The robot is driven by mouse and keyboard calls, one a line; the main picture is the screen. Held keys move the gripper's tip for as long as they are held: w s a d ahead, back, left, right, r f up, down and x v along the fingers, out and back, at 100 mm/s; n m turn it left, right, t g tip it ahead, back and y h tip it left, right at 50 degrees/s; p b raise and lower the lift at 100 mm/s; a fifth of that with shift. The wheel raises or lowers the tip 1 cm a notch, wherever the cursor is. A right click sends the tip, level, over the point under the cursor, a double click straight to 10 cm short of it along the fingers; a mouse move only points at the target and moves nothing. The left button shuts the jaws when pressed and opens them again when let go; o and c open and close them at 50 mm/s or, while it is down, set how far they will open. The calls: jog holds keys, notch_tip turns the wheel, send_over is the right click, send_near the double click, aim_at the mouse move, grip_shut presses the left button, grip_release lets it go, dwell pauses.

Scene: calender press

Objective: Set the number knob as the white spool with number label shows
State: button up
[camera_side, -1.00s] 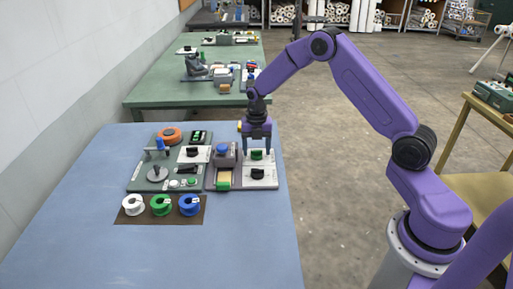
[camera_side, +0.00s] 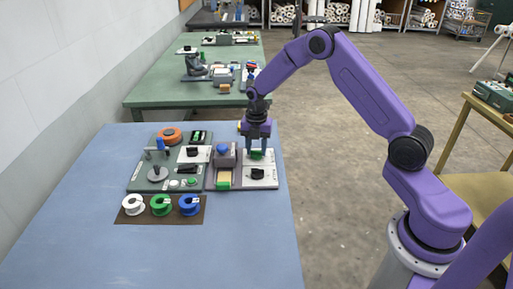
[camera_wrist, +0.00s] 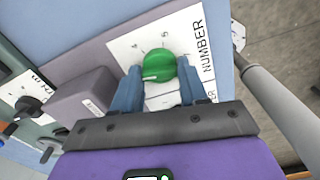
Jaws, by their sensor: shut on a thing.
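The green number knob (camera_wrist: 157,67) sits on a white plate (camera_wrist: 197,25) printed NUMBER, with small digits around the knob. A pale mark on the knob lies toward its lower left in the wrist view. My gripper (camera_wrist: 160,84) is shut on the knob, one blue finger at each side. In the side view my gripper (camera_side: 257,150) points straight down at the green knob (camera_side: 256,155). The white spool (camera_side: 133,205) stands at the left of a row on a dark mat; its number label is too small to read.
A green spool (camera_side: 161,205) and a blue spool (camera_side: 190,204) stand beside the white one. Another black knob (camera_side: 257,174) is just in front of the number knob.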

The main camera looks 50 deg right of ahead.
jog(key=m, duration=0.4)
jog(key=shift+m, duration=0.3)
jog(key=m, duration=0.4)
jog(key=shift+m, duration=0.3)
jog(key=m, duration=0.3)
jog(key=shift+m, duration=0.3)
jog(key=m, duration=0.4)
jog(key=shift+m, duration=0.3)
jog(key=m, duration=0.3)
jog(key=shift+m, duration=0.3)
jog(key=m, duration=0.9)
jog(key=shift+m, duration=1.8)
